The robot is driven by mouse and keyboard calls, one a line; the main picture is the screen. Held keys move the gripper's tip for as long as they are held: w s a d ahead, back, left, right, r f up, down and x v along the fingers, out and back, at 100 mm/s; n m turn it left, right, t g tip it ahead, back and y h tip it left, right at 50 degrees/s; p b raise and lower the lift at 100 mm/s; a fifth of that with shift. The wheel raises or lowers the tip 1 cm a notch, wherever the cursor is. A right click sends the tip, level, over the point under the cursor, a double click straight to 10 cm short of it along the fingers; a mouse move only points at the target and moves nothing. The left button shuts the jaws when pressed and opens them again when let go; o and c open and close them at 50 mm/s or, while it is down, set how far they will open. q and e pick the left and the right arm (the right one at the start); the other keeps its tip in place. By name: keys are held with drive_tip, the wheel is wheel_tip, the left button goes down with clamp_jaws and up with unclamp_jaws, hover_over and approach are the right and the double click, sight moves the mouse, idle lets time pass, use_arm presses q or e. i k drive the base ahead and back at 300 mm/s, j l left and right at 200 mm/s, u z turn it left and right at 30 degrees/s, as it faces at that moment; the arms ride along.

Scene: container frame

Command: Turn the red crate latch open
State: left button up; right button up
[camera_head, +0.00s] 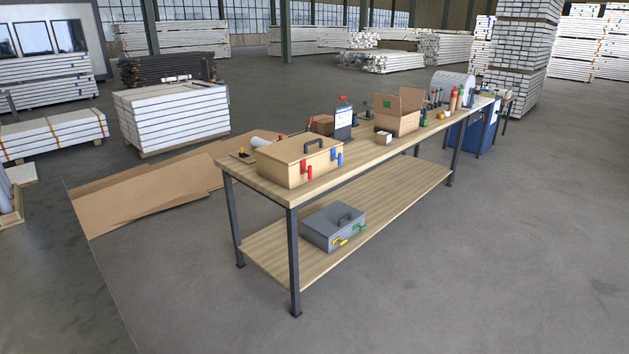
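A light wooden crate (285,165) with a dark handle on its lid sits near the left end of the workbench top. Two latches show on its front: a red latch (306,169) left of the front's middle and a blue latch (337,158) to its right. The red latch looks like two upright pieces side by side; its exact position is too small to tell. The lid looks closed. Neither of my grippers is in this view.
The long workbench (350,168) has a lower shelf holding a grey case (330,229) with yellow and green latches. An open cardboard box (398,122), a bottle (343,118) and tools stand further back. Cardboard (140,190) lies behind the bench. The floor in front is clear.

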sight(304, 170)
drive_tip(key=i+l+u, duration=0.2)
drive_tip(key=i+l, duration=0.75)
drive_tip(key=i, duration=0.15)
drive_tip(key=i+l+u, duration=0.2)
drive_tip(key=i+l, duration=0.8)
drive_tip(key=l, duration=0.15)
